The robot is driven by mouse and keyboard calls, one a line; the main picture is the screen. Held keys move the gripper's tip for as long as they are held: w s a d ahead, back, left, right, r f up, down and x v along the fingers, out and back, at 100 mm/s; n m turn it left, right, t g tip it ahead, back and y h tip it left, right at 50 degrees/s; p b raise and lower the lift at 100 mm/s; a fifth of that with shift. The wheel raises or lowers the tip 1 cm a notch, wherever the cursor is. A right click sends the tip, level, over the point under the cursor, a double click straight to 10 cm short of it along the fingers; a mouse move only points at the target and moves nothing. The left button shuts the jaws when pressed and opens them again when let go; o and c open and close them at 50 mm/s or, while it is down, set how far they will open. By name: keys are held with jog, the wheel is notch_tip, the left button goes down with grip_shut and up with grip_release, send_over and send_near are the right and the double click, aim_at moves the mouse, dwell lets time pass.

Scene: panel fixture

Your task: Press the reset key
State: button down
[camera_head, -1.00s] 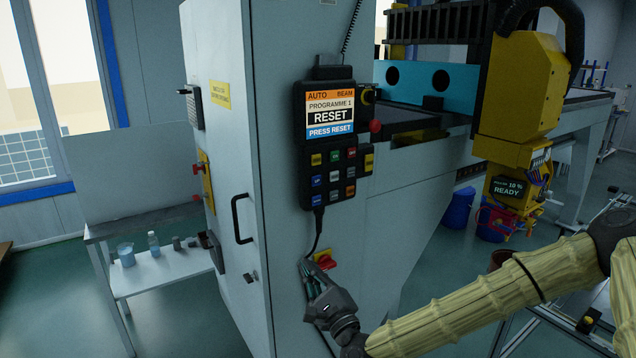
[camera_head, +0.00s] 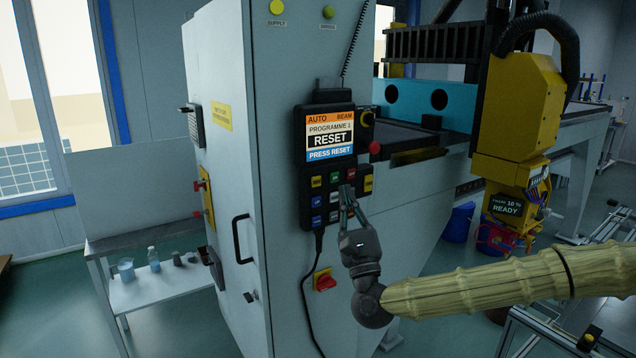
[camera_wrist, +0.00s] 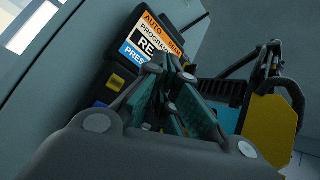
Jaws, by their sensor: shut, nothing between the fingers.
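The dark hand-held control panel (camera_head: 303,180) hangs upright on the grey cabinet. Its screen (camera_head: 330,137) reads "AUTO BEAM, PROGRAMME 1, RESET, PRESS RESET"; the screen also shows in the wrist view (camera_wrist: 150,40). Below it are several coloured keys, with yellow (camera_head: 317,181), green (camera_head: 334,177) and red (camera_head: 350,174) in the top row. Key labels are too small to read, so I cannot tell which is reset. My gripper (camera_head: 346,190) is shut and empty, its tips in front of the lower right keys, hiding some. I cannot tell whether they touch.
A red knob (camera_head: 375,147) and a tall yellow key (camera_head: 367,183) are at the panel's right side. The yellow machine head (camera_head: 520,110) stands to the right.

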aim_at(321, 186)
jog(key=shift+w, duration=0.1)
jog(key=shift+w+a, duration=0.85)
jog(key=shift+w, duration=0.3)
jog(key=shift+w+a, duration=0.9)
jog(key=shift+w, duration=0.25)
jog(key=shift+w+a, duration=0.85)
jog(key=shift+w, duration=0.3)
jog(key=shift+w+a+b, duration=0.5)
jog(key=shift+w+b, duration=0.15)
jog(key=shift+b, duration=0.35)
jog(key=shift+s+d, duration=0.1)
jog(key=shift+s, duration=0.05)
jog(key=shift+s+d+b, duration=0.4)
jog(key=shift+s+b, duration=0.1)
jog(key=shift+b, duration=0.1)
